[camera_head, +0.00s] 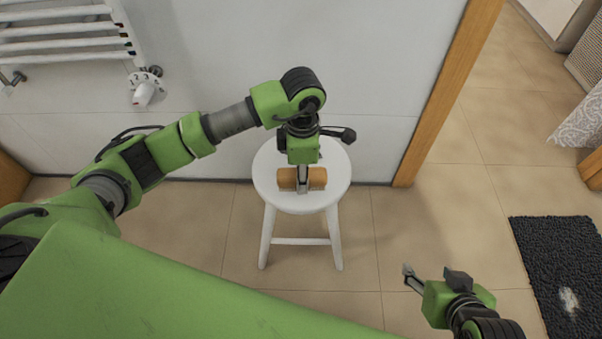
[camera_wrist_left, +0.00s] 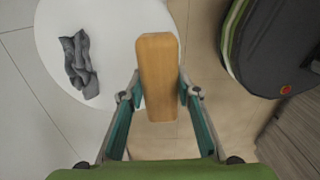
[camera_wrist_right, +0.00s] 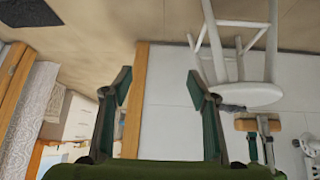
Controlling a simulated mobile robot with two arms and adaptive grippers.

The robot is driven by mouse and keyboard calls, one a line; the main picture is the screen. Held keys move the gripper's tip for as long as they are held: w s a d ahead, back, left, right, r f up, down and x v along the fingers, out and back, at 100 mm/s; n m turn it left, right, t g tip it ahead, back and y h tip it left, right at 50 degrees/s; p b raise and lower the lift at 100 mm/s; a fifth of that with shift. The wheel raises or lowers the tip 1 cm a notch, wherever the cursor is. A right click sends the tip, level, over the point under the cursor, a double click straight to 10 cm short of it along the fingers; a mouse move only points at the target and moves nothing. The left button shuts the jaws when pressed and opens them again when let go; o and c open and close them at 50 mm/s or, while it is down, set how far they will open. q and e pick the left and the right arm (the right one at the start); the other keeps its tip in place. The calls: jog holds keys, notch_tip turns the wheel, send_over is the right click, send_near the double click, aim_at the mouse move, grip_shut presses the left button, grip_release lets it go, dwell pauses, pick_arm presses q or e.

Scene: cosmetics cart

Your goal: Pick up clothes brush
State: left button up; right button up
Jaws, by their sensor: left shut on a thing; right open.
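The clothes brush (camera_head: 317,178) has a plain wooden body. My left gripper (camera_head: 303,184) is shut across its middle, with one finger on each side. In the left wrist view the brush (camera_wrist_left: 158,65) stands between the two fingers, in front of the white stool seat. In the right wrist view, which is upside down, the brush (camera_wrist_right: 258,125) shows apart from the seat, held above it. The bristles cannot be made out. My right gripper (camera_head: 411,278) is open and empty, low at the front right; its spread fingers show in the right wrist view (camera_wrist_right: 158,85).
A white round stool (camera_head: 327,203) stands against the wall. A crumpled grey cloth (camera_wrist_left: 78,65) lies on its seat. A towel rail (camera_head: 65,30) with a valve is at upper left. A wooden door frame (camera_head: 447,95) and a dark mat (camera_head: 555,255) are at right. Tiled floor is clear between.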

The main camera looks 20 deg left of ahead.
pick_arm(q)
jog(key=s+d+r+p, duration=0.1)
jog(key=s+d+r, duration=0.1)
jog(key=s, duration=0.3)
jog(key=s+d+r+p, duration=0.1)
jog(key=s+d+r, duration=0.1)
jog(key=s+r, duration=0.3)
jog(key=shift+s+d, duration=0.3)
jog(key=shift+d, duration=0.05)
pick_arm(e)
jog(key=s+d+f+g+h, duration=0.1)
jog(key=s+d+g, duration=0.1)
jog(key=s, duration=0.6)
jog(key=shift+d+f+g, duration=0.2)
jog(key=shift+f+g, duration=0.05)
jog(key=shift+g, duration=0.65)
pick_arm(q)
jog(key=o, duration=0.3)
jog(key=shift+r, duration=0.1)
jog(key=shift+c, duration=0.3)
